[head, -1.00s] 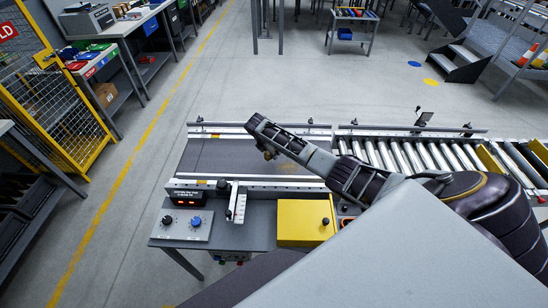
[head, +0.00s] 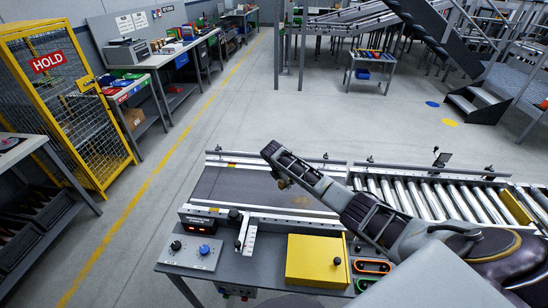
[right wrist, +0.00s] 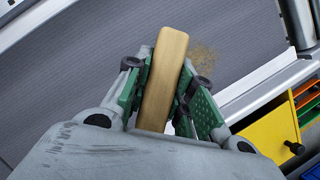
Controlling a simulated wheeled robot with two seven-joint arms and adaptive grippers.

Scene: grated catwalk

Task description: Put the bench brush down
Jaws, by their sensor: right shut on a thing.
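The bench brush (right wrist: 165,75) shows in the right wrist view as a pale wooden block between the green-padded fingers. My right gripper (right wrist: 158,95) is shut on it. Its bristles are hidden in that view. In the head view my right gripper (head: 277,176) is over the dark conveyor belt (head: 228,188), with only a small brownish part showing below it. I cannot tell how far the brush is above the belt. A patch of brown debris (right wrist: 204,55) lies on the belt beyond the brush. My left gripper is not in view.
A grey control desk (head: 255,268) in front of the belt carries a knob panel (head: 190,252) and a yellow box (head: 317,262). Metal rollers (head: 430,198) continue the line to the right. A yellow cage (head: 75,110) stands at left. The belt's left part is clear.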

